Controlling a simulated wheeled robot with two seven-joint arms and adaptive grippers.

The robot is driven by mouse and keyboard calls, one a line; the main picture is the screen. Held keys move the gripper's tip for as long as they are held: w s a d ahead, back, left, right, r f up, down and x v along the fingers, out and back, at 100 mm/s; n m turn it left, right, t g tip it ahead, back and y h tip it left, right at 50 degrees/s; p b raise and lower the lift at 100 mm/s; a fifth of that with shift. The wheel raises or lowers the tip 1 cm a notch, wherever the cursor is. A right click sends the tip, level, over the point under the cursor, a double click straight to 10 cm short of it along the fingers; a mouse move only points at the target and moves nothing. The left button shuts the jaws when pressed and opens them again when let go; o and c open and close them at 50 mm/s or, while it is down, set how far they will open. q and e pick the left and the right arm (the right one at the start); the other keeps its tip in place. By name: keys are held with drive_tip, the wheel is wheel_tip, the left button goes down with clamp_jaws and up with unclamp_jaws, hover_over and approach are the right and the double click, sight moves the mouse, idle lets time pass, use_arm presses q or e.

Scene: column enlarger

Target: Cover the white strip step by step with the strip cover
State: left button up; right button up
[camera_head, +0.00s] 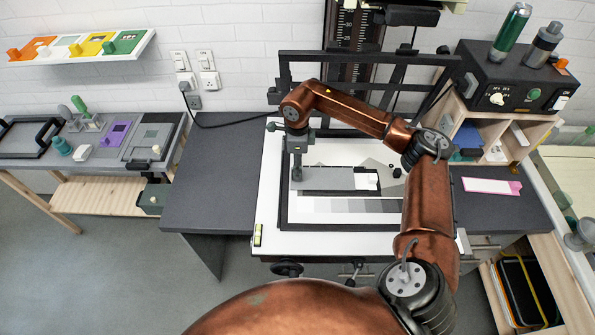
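A flat grey plate (335,178), which looks like the strip cover, lies on the easel board with a white block (366,181) at its right end. A darker band shows along its front edge. In front of it lies a strip (350,205) in grey steps, paler at the left and darker at the right. I cannot make out a plain white strip apart from it. My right gripper (297,175) points down at the plate's left end. Its fingers are too small to show whether they are shut or touching the plate. My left gripper is out of view.
A dark frame (285,190) surrounds the strips on the white board (270,160). The enlarger column (350,40) stands behind. A black timer box (515,75) and wooden shelf stand right. A pink-edged white piece (490,186) lies on the right desk. The left desk (215,180) is clear.

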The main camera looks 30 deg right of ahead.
wheel_tip(320, 180, up, 9)
idle(0.3)
drive_tip(key=shift+f, duration=0.1)
